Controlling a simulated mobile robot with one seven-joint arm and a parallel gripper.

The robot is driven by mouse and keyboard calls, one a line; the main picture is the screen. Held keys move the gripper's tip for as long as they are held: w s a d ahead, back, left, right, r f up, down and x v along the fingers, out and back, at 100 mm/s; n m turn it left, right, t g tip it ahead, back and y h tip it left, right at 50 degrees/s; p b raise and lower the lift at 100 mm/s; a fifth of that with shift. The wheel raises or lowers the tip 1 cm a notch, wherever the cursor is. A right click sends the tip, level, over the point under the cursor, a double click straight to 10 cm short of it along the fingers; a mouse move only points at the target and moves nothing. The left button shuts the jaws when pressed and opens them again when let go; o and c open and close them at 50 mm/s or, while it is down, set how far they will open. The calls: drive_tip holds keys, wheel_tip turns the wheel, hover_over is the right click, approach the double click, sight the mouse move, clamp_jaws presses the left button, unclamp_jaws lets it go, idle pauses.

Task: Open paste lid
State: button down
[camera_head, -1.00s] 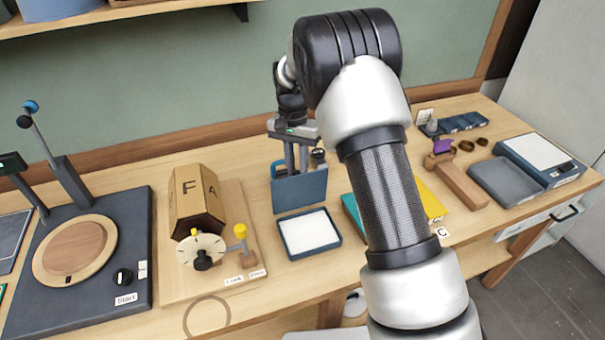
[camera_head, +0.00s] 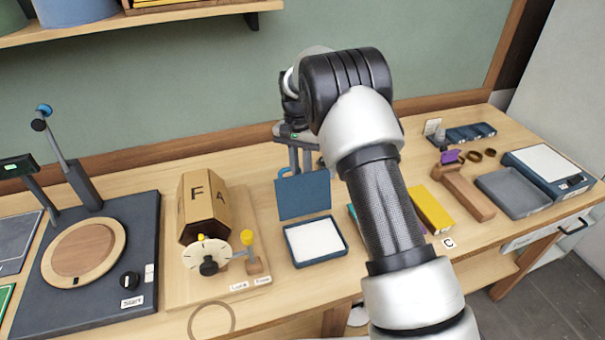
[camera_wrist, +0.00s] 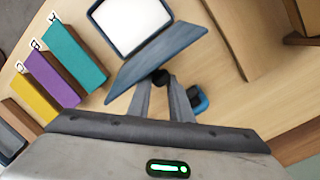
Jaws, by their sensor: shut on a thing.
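The paste box is a shallow dark blue tray (camera_head: 316,262) holding white paste (camera_head: 315,238). Its blue lid (camera_head: 303,196) stands up at the tray's back edge, and the white paste is uncovered. In the wrist view the lid (camera_wrist: 150,62) shows at a slant beside the tray, with a black knob (camera_wrist: 161,76) on its outer face. My gripper (camera_wrist: 161,84) is shut on that knob, behind the lid. In the head view the lid hides my fingertips.
A wooden drum marked F and A (camera_head: 205,206) with a dial stands left of the tray. Teal (camera_wrist: 78,55), purple (camera_wrist: 52,80) and yellow (camera_wrist: 35,97) blocks lie to its right. A blue object (camera_wrist: 201,99) sits close by my right finger.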

drive_tip(key=shift+s+a+f, duration=0.15)
drive_tip(key=shift+a+f, duration=0.3)
drive_tip(key=shift+a, duration=0.2)
drive_tip(key=c, duration=1.5)
unclamp_jaws()
drive_tip(key=shift+a, duration=0.15)
drive_tip(key=shift+c, duration=0.2)
drive_tip(key=shift+f, duration=0.1)
drive_tip(key=shift+d+r, duration=0.2)
drive_tip(key=shift+d, duration=0.05)
wheel_tip(320, 180, up, 17)
drive_tip(key=w, duration=0.2)
drive_tip(key=shift+w+a+p, duration=0.25)
drive_tip(key=shift+p, duration=0.05)
drive_tip(key=shift+r, duration=0.15)
